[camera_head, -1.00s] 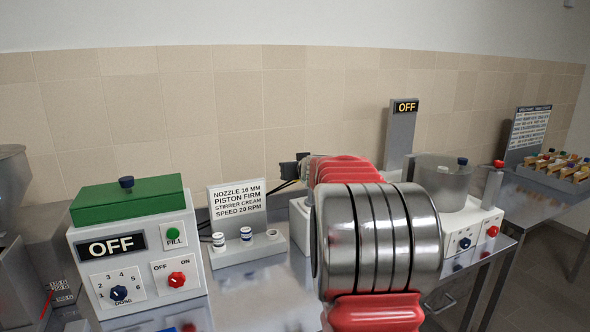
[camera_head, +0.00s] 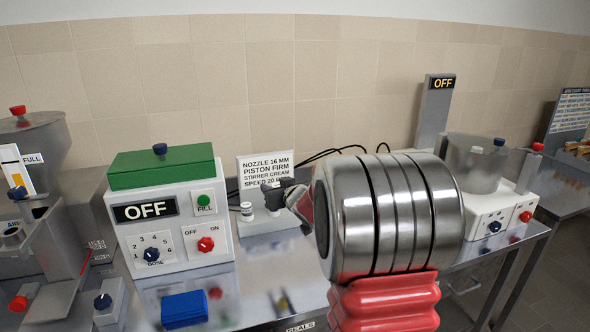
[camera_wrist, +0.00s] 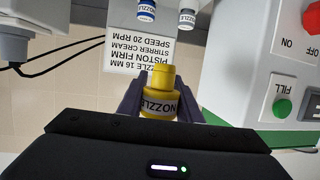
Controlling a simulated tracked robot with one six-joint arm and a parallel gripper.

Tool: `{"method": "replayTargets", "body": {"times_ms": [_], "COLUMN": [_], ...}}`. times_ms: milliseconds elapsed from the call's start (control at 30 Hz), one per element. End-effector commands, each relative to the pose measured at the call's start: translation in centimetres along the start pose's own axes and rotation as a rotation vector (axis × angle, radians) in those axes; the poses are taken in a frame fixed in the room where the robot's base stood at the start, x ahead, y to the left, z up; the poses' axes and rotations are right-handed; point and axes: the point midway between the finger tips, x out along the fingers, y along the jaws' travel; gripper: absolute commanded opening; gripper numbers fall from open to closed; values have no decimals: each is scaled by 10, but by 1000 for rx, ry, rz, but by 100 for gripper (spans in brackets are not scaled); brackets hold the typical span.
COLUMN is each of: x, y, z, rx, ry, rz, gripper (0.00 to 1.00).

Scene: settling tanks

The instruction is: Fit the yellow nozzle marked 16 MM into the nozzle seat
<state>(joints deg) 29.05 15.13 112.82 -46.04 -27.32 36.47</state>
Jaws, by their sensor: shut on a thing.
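My gripper (camera_wrist: 160,108) is shut on the yellow nozzle (camera_wrist: 160,78), seen close up in the wrist view. Its dark band reads NOZZLE; the size marking is not legible. In the head view my gripper (camera_head: 288,194) is in front of the white sign's lower right corner, and I cannot make out the nozzle there. A ring-shaped opening (camera_head: 12,235) shows on the grey hopper machine at the far left; I cannot tell whether it is the nozzle seat.
The sign (camera_head: 258,170) reads NOZZLE 16 MM. A white box with a green lid (camera_head: 160,165) reads OFF. A blue block (camera_head: 184,309) lies in front. A mixer (camera_head: 470,165) stands at the right.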

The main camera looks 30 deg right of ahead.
Motion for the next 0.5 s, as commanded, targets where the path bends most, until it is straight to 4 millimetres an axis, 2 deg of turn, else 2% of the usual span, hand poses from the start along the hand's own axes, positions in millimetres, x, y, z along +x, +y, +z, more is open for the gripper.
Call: {"method": "replayTargets", "body": {"times_ms": [33,367,500], "x": [-1,-14,-26], "y": [-14,-88,-124], "z": [8,63,92], "rx": [1,-2,-3], "ry": [-3,-5,-6], "rz": [-7,-10,-11], "gripper": [9,9,9]}}
